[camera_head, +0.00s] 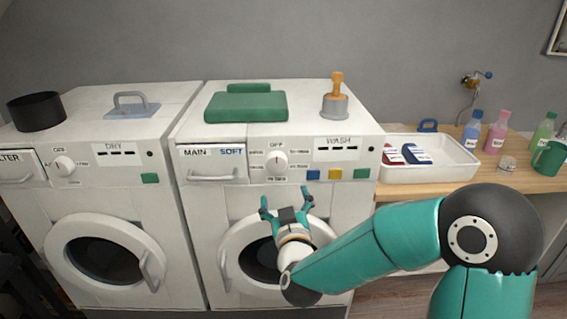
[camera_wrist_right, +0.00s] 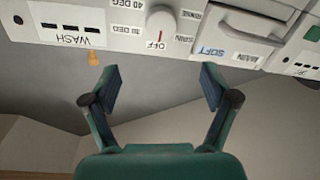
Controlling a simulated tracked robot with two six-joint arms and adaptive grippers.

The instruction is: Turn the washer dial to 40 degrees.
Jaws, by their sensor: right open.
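The washer (camera_head: 355,212) is the white front-loading machine on the right, labelled WASH. Its white round dial (camera_head: 275,162) sits on the panel below the word OFF, between the drawer and the display. In the right wrist view the dial (camera_wrist_right: 162,22) appears upside down, with a red mark toward OFF; 30 DEG and 40 DEG are printed on one side. My right gripper (camera_head: 286,200) is open and empty, below the dial in the head view, in front of the door's upper part. The wrist view shows its two fingers (camera_wrist_right: 160,76) apart, not touching the dial. My left gripper is not in view.
A similar dryer (camera_head: 180,100) stands left of the washer. The detergent drawer (camera_head: 212,165) is beside the dial; blue, yellow and green buttons sit to its right. A white tray (camera_head: 430,173) is right.

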